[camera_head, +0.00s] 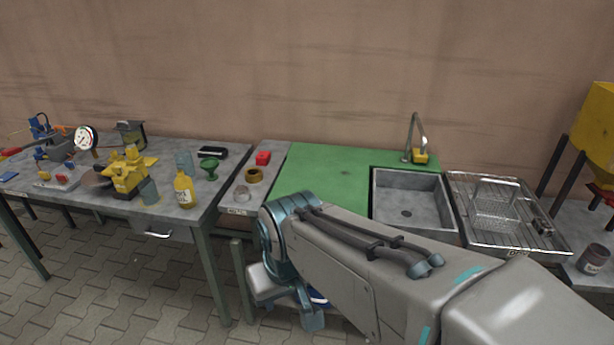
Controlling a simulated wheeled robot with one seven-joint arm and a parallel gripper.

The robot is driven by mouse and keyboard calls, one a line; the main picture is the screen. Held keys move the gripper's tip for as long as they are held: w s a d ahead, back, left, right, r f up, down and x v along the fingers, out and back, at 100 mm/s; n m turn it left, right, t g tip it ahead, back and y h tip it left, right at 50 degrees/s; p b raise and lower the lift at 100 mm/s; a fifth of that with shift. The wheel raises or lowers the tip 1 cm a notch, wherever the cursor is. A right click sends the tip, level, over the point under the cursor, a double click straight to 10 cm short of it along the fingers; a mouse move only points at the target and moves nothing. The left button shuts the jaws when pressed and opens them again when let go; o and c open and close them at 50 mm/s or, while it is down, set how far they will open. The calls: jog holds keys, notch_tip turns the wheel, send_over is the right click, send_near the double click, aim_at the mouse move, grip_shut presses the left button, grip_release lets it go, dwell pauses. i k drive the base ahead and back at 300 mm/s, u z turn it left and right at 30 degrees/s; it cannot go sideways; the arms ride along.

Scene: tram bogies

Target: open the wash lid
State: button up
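I cannot tell for sure which part is the wash lid. A flat green panel (325,172) lies level to the left of the grey sink basin (408,203). The basin is uncovered, and its drain shows. A shiny metal tray (508,222) with a wire rack and a dark handle-like part lies to the right of the basin. My arm crosses the front of the green panel and the sink unit, hiding their near edges. My gripper's fingers do not show; the arm's far end bends down below the panel's front left.
A metal tap (416,138) and a yellow block (420,157) stand behind the basin. The left workbench carries a yellow machine (128,172) and a yellow bottle (184,188). A dark jar (593,259) stands far right.

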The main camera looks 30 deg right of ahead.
aim_at(345, 186)
jog(key=z, duration=0.85)
jog(key=i, duration=0.85)
jog(key=z, duration=0.9)
